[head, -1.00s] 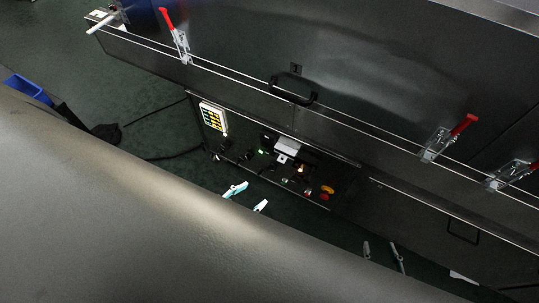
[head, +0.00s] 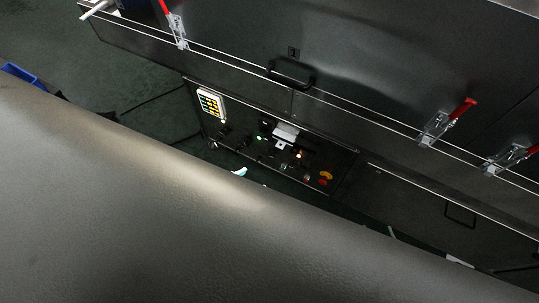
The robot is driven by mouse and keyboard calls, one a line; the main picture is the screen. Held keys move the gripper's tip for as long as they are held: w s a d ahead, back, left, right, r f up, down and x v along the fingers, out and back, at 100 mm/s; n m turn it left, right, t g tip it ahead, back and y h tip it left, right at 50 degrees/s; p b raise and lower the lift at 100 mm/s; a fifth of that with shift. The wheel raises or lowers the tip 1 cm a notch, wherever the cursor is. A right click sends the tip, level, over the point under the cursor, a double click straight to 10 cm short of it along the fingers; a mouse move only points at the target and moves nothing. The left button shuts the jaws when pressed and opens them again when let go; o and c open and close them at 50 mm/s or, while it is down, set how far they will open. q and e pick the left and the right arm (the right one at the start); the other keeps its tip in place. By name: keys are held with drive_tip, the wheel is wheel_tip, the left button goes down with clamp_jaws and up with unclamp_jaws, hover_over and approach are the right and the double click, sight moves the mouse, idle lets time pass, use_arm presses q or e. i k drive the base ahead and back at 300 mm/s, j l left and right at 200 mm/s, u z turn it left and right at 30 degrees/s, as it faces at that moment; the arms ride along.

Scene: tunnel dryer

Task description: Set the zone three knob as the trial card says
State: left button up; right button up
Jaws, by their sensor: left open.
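The dark control panel (head: 252,128) sits low under the dryer body, seen tilted. A white card or display with yellow and green cells (head: 211,103) is at its upper left; its text is too small to read. Several small dark knobs (head: 222,132) sit below and right of it, and I cannot tell which is zone three. Contact cannot be told.
A large grey surface, likely my own arm, fills the lower left and blocks the view. A black door handle (head: 291,75) and red-handled clamps (head: 448,123) are on the dryer above. Red and orange buttons (head: 325,178) are at the panel's right. A blue bin (head: 20,73) is far left.

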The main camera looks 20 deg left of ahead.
sight(271, 153)
drive_tip(key=z, duration=0.6)
drive_tip(key=j+z, duration=0.15)
drive_tip(key=z, duration=1)
drive_tip(key=j+z, duration=0.15)
drive_tip(key=z, duration=1.05)
drive_tip(key=k+z, duration=0.1)
drive_tip(key=z, duration=0.5)
drive_tip(key=j+z, duration=0.1)
drive_tip(key=z, duration=0.45)
drive_tip(key=k+z, duration=0.1)
drive_tip(key=z, duration=0.5)
drive_tip(key=l+z, duration=0.1)
drive_tip(key=z, duration=0.4)
drive_tip(key=l+z, duration=0.15)
drive_tip(key=z, duration=0.3)
drive_tip(key=k+j+z, duration=0.1)
drive_tip(key=z, duration=1.25)
